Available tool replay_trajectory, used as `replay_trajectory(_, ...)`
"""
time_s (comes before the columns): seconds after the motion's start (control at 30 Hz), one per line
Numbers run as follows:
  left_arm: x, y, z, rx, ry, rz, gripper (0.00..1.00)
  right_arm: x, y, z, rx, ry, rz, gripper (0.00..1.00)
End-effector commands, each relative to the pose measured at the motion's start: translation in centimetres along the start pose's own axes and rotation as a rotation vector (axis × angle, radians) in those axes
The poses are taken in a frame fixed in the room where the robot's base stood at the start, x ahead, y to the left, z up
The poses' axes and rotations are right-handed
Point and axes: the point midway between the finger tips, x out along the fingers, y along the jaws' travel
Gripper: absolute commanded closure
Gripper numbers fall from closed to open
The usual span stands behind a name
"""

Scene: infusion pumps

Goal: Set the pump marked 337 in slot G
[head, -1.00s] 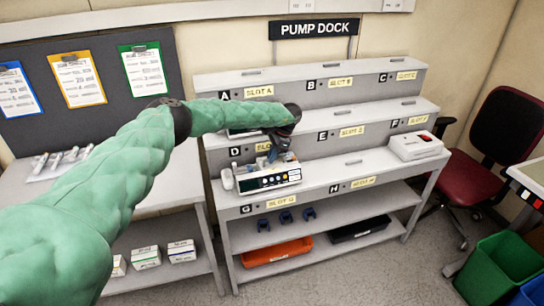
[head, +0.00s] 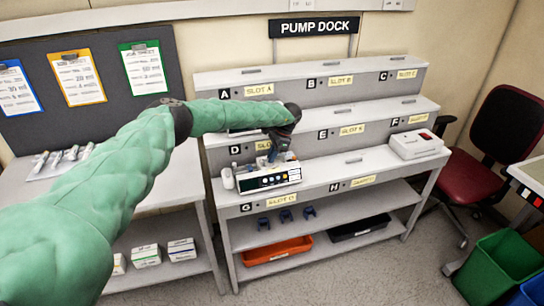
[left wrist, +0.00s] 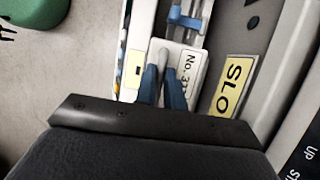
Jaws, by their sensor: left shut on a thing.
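A white pump (head: 268,179) with a dark display and buttons is at the left end of the lowest dock tier, above the G marker and its yellow slot label (head: 281,200). My left gripper (head: 272,158) is over it, shut on its top. In the left wrist view, the gripper's blue-grey fingers (left wrist: 165,78) are closed in front of the pump's number label (left wrist: 189,68). The label reads "No. 3" and then is partly hidden, so the full number cannot be read. I cannot tell whether the pump's base fully touches the tier. My right gripper is not in view.
Another white pump (head: 416,145) stands on the right of the tiered dock. Slot H's surface beside the held pump is clear. An orange bin (head: 277,250) and a black bin (head: 358,228) are on the bottom shelf. A red chair (head: 503,145) stands to the right.

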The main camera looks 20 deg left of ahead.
Motion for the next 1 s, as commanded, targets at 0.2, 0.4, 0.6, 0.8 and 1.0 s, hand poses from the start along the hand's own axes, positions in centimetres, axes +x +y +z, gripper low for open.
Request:
replay_trajectory(0.2,-0.11,-0.06,-0.01,-0.001,0.001,-0.001,1.00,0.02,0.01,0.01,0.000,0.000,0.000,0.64)
replay_trajectory(0.4,0.04,-0.06,-0.07,-0.001,0.001,-0.001,1.00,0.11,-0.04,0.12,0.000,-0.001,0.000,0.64)
replay_trajectory(0.6,0.20,-0.06,-0.13,-0.001,0.001,-0.001,1.00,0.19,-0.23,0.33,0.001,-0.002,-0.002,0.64)
replay_trajectory(0.8,0.35,-0.06,-0.20,-0.001,0.001,-0.001,1.00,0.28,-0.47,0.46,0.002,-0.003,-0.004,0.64)
replay_trajectory(1.0,0.50,-0.07,-0.25,-0.001,0.001,-0.001,1.00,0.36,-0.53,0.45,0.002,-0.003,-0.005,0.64)
